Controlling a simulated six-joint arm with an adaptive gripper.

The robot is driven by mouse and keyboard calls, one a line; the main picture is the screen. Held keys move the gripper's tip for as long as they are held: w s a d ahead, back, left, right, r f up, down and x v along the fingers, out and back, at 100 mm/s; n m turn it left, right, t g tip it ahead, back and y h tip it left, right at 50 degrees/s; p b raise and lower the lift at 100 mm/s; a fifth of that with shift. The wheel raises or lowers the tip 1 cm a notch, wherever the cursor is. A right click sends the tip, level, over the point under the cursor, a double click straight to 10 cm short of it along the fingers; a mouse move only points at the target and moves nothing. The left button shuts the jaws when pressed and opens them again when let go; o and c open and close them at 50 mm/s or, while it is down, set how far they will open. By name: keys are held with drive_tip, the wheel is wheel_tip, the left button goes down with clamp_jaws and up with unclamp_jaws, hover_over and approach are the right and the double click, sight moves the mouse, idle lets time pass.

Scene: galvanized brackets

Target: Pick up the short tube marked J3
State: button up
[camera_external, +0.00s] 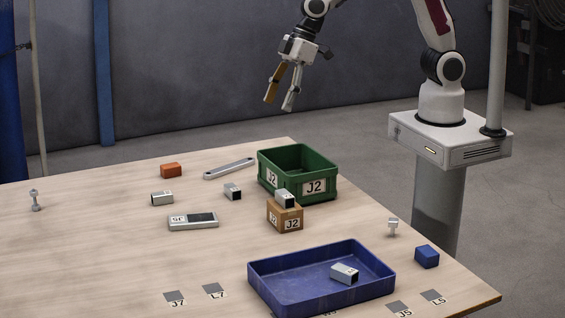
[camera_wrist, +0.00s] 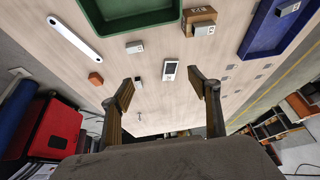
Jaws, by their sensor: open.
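Several short grey tubes are in the external view, and I cannot read J3 on any. One lies on the table at left (camera_external: 161,198), also in the wrist view (camera_wrist: 138,83). Another lies near the green bin (camera_external: 232,191), also in the wrist view (camera_wrist: 135,47). One sits on a cardboard box marked J2 (camera_external: 284,216). One lies in the blue tray (camera_external: 344,273), also in the wrist view (camera_wrist: 288,9). My gripper (camera_external: 279,103) is open and empty, high above the table's far side. Its fingers show apart in the wrist view (camera_wrist: 160,90).
A green bin marked J2 (camera_external: 322,185) stands at the back; the blue tray (camera_external: 262,283) is in front. A flat bar (camera_external: 229,168), orange block (camera_external: 171,170), labelled grey plate (camera_external: 193,221), blue block (camera_external: 426,257) and bolts stand around. The left table area is mostly clear.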

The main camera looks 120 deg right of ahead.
drive_tip(key=w+d+f, duration=0.3)
drive_tip(key=w+f, duration=0.2)
drive_tip(key=f, duration=0.3)
approach(233, 187)
drive_tip(key=shift+w+a+f+g+h, duration=0.3)
drive_tip(key=shift+w, duration=0.25)
drive_tip(key=shift+f, duration=0.1)
drive_tip(key=shift+x, duration=1.2)
drive_tip(key=shift+x, duration=2.6)
drive_tip(key=shift+s+d, duration=0.1)
drive_tip(key=shift+d, duration=0.05)
drive_tip(key=c, duration=1.2)
